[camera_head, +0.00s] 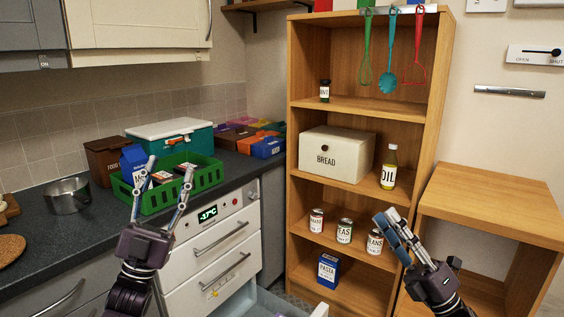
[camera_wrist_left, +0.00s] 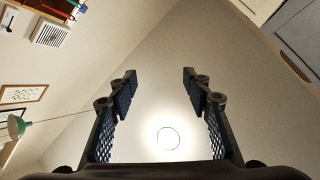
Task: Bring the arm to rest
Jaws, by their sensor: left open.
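My left gripper (camera_head: 170,170) is raised in front of the counter edge, fingers up, with the green crate behind it in the picture. In the left wrist view its two fingers (camera_wrist_left: 158,80) stand wide apart with nothing between them, against the ceiling and a round lamp. My right gripper (camera_head: 388,216) is at the lower right, in front of the wooden shelf, fingers pointing up and left. Its fingers overlap in the picture, so its opening is unclear. I see nothing held in it.
A green crate (camera_head: 216,177) with items stands on the dark counter, near a metal pot (camera_head: 68,200). The wooden shelf (camera_head: 345,109) holds a bread box (camera_head: 342,163), oil bottle (camera_head: 389,172) and several cans. A drawer (camera_head: 268,304) sticks out below. A wooden table (camera_head: 500,203) stands right.

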